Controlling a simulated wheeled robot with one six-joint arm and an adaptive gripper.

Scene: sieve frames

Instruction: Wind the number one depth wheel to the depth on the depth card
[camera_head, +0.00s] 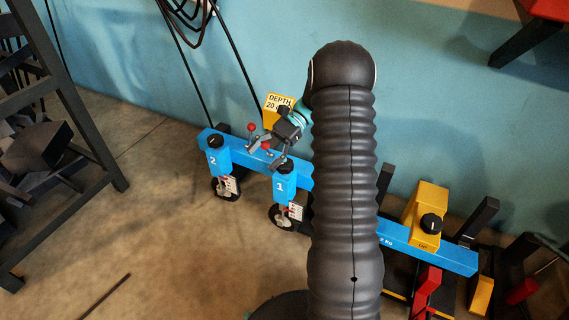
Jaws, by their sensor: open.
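The number one depth wheel unit (284,188) is a blue post marked 1 on a blue beam, with a black knob (285,167) on top. Its wheel (280,218) and a white scale plate (295,210) sit low down; the scale reading is too small to tell. The yellow depth card (277,103) stands behind the beam and reads DEPTH 20, with the rest hidden behind my gripper. My gripper (272,154) is open and empty, above the beam, just up and left of the number one knob. I cannot tell whether it touches anything.
A similar unit marked 2 (214,160) stands left on the blue beam (393,236). Red-tipped levers (252,128) rise close beside my gripper. A yellow box with a black knob (427,205) sits at right. My arm hides the beam's middle.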

